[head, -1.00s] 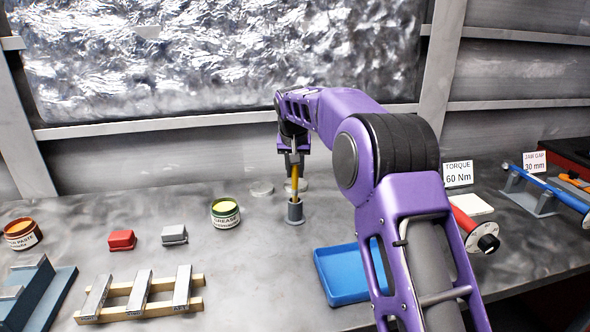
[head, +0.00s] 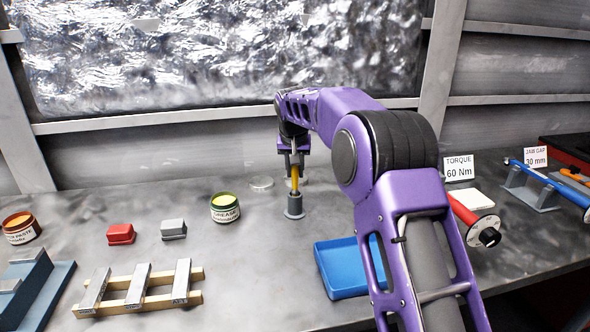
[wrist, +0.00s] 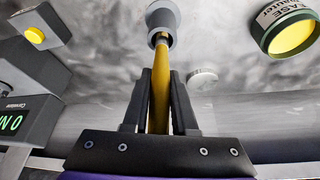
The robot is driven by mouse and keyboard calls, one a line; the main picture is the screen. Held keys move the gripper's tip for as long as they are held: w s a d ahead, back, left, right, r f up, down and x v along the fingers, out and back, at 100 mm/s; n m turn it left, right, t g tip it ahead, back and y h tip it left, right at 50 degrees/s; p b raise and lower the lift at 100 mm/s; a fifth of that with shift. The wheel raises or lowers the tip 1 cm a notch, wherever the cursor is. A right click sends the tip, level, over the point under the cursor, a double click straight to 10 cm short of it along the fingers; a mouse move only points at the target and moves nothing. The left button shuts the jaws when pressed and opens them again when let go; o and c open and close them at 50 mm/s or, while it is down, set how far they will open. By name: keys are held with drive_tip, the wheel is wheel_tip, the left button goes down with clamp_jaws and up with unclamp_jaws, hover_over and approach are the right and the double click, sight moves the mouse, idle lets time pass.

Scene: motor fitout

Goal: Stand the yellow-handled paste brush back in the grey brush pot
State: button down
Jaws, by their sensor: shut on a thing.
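The yellow-handled paste brush (head: 295,180) stands about upright, with its lower end inside the grey brush pot (head: 294,207) in the head view. My gripper (head: 294,158) is directly above the pot, shut on the upper part of the yellow handle. In the wrist view the brush handle (wrist: 161,85) runs between my gripper's two dark fingers (wrist: 160,75) to the mouth of the pot (wrist: 163,24). The brush's lower end is hidden by the pot wall. I cannot tell whether it touches the bottom.
A grease tin (head: 225,208) stands left of the pot, with a grey box (head: 173,230) and a red box (head: 121,234) beyond it. A blue tray (head: 341,268) lies to the front right, near my arm. A pale round disc (head: 262,182) lies behind the pot.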

sight(295, 179)
drive_tip(key=shift+f+b, duration=0.8)
drive_tip(key=shift+f, duration=0.75)
idle(0.4)
drive_tip(key=c, duration=0.6)
unclamp_jaws()
drive_tip(key=p+v, duration=0.1)
drive_tip(key=v, duration=1.6)
drive_tip(key=shift+r+p, duration=0.3)
drive_tip(key=shift+p, duration=0.1)
